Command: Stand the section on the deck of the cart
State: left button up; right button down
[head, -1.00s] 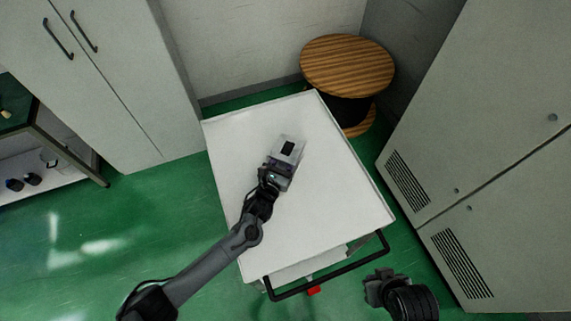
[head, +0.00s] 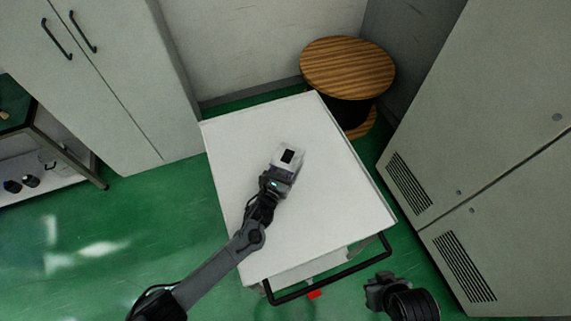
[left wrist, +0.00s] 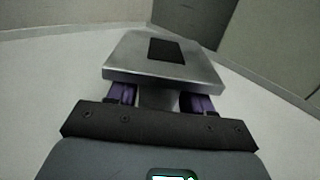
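The section is a small grey metal block with a black rectangle on its top face (head: 288,154). It is over the middle of the white cart deck (head: 340,200). My left gripper (head: 277,178) is at its near side. In the left wrist view the section (left wrist: 160,58) fills the top middle, and the purple fingers of my left gripper (left wrist: 160,95) reach under its plate on both sides of a narrower grey part. The fingertips are hidden by the plate. I cannot tell whether its underside touches the deck. My right gripper (head: 385,290) is at the lower right, off the cart; its fingers are unclear.
The cart has a black handle (head: 330,277) at its near side. A wooden cable drum (head: 347,66) stands behind it. Grey cabinets stand at left (head: 110,80) and right (head: 480,150). The rest of the deck is bare.

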pick_arm(q)
jog(key=o, duration=0.3)
jog(key=shift+o, duration=0.2)
jog(key=shift+r, duration=0.25)
jog(key=shift+s+a+p, duration=0.1)
jog(key=shift+s+p, duration=0.05)
jog(key=shift+p, duration=0.25)
jog(key=p+v, duration=0.2)
jog(key=v, duration=0.1)
jog(key=shift+p, duration=0.3)
jog(key=shift+s+a, duration=0.15)
jog(key=shift+s, duration=0.15)
